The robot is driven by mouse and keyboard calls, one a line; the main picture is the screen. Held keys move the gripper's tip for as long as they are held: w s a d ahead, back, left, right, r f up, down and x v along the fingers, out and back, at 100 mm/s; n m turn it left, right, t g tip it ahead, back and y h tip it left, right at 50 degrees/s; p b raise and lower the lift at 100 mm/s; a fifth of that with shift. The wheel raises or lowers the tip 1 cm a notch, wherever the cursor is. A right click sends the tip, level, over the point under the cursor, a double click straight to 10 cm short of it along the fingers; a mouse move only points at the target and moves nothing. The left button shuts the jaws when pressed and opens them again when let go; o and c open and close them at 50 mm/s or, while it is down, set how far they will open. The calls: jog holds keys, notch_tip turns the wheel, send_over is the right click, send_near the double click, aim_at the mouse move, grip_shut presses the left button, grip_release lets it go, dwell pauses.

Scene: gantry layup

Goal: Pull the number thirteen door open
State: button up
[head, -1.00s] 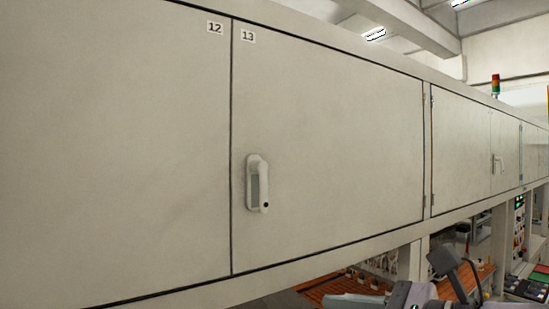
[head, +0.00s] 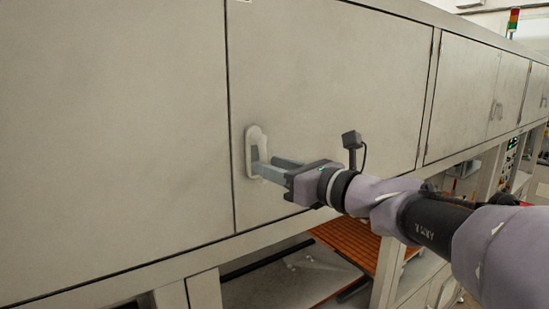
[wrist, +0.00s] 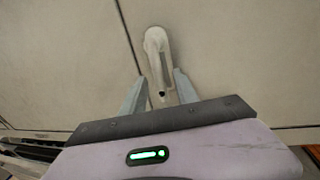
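The number thirteen door (head: 330,90) is a pale panel right of the seam, lying flush and closed. Its number label is almost wholly cut off at the top of the head view. Its white handle (head: 252,143) stands near the door's left edge. In the wrist view the handle (wrist: 157,45) points down between my fingers. My gripper (head: 262,170) reaches to the handle from the right. In the wrist view my gripper (wrist: 161,76) is open, with one finger on each side of the handle's lower part and gaps showing. Whether either finger touches it is unclear.
The neighbouring closed panel (head: 110,120) lies left of the seam. More closed doors (head: 475,95) continue to the right. Below the cabinets is an open bay with an orange slatted surface (head: 350,240) and a frame post (head: 385,270).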

jog(key=shift+w+a, duration=0.15)
jog(key=shift+a, duration=0.1)
jog(key=shift+c, duration=0.3)
grip_shut()
dwell(1.0)
